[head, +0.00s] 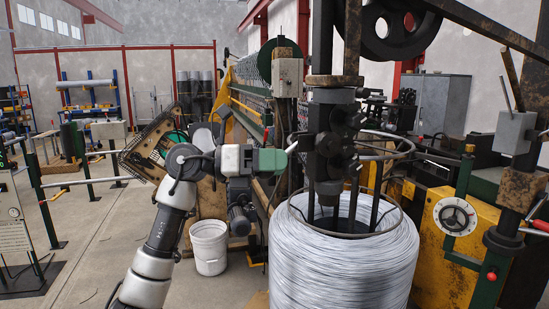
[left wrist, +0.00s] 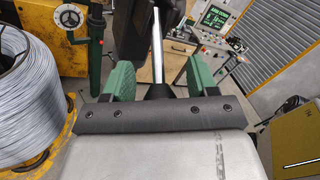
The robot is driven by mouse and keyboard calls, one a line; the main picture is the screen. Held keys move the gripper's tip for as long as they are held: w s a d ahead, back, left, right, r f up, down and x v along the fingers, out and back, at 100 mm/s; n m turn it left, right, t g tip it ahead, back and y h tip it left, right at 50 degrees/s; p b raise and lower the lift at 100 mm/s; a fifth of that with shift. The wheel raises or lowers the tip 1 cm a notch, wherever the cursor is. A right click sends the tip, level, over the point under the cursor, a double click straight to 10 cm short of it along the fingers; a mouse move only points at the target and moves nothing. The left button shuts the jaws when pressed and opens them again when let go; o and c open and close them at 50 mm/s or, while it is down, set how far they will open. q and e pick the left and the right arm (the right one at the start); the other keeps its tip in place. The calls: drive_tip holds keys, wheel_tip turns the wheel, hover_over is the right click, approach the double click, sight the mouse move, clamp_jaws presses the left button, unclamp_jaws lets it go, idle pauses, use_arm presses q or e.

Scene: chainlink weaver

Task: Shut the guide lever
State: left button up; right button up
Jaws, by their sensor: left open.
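The guide lever shows in the left wrist view as a bright metal rod with a dark collar (left wrist: 158,45), running between the two green fingers of my left gripper (left wrist: 161,78). The fingers are apart, with a gap visible on each side of the rod. In the head view my left gripper (head: 274,160) is at the left side of the dark guide block (head: 329,150) above the wire coil. A short pale rod end (head: 292,147) shows between the gripper and the block; the rest is hidden. My right gripper is not in view.
A yellow machine with a handwheel (head: 455,217) is at the right. A white bucket (head: 209,248) stands on the floor at left. A control screen (left wrist: 214,17) shows in the left wrist view.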

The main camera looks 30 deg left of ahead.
use_arm(q)
drive_tip(key=shift+c, duration=0.7)
clamp_jaws()
